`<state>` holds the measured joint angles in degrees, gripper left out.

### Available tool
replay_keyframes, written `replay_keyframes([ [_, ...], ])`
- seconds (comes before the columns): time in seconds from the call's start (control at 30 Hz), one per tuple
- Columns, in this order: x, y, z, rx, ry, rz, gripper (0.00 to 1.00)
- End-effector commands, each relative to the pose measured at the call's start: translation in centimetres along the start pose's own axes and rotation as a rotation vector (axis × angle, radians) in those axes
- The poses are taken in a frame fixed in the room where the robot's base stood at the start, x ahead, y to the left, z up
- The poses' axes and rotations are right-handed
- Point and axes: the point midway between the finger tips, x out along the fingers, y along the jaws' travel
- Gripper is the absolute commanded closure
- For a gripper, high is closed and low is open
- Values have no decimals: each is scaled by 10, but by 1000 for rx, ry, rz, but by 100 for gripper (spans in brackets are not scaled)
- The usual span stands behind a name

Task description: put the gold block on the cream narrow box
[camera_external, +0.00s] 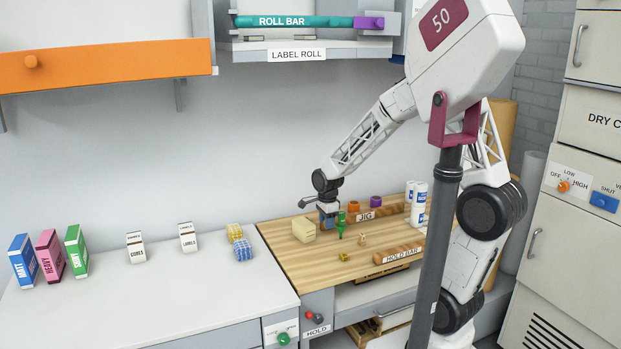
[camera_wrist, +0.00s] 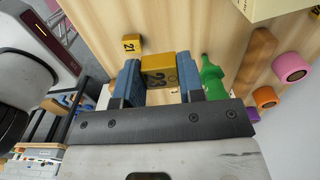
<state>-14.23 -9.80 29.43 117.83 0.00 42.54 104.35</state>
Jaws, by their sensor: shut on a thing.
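A gold block marked 23 (camera_wrist: 158,72) is between the two blue fingers of my gripper (camera_wrist: 160,84), which is shut on it. In the external view my gripper (camera_external: 328,213) is over the back of the wooden worktop, just right of a cream box (camera_external: 303,230). The held block cannot be made out there. A corner of the cream box also shows at the top right of the wrist view (camera_wrist: 262,8). A second gold block, marked 21 (camera_wrist: 131,43), lies on the wood, and a small gold block (camera_external: 344,257) shows near the worktop's middle.
A green bottle (camera_external: 341,223) stands close right of my gripper. The jig bar (camera_external: 374,214), hold bar (camera_external: 398,252) and white cans (camera_external: 418,203) are further right. Two labelled cream cartons (camera_external: 136,248) (camera_external: 188,237) stand on the grey counter. The worktop's front left is clear.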

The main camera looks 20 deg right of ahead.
Motion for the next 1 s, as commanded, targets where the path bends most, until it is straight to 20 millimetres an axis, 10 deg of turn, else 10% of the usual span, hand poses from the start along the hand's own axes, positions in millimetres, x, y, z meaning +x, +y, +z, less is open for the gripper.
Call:
replay_keyframes([
  [0.57,0,-10,2,-2,0,0,93],
  [1.0,5,-65,15,-2,0,1,93],
])
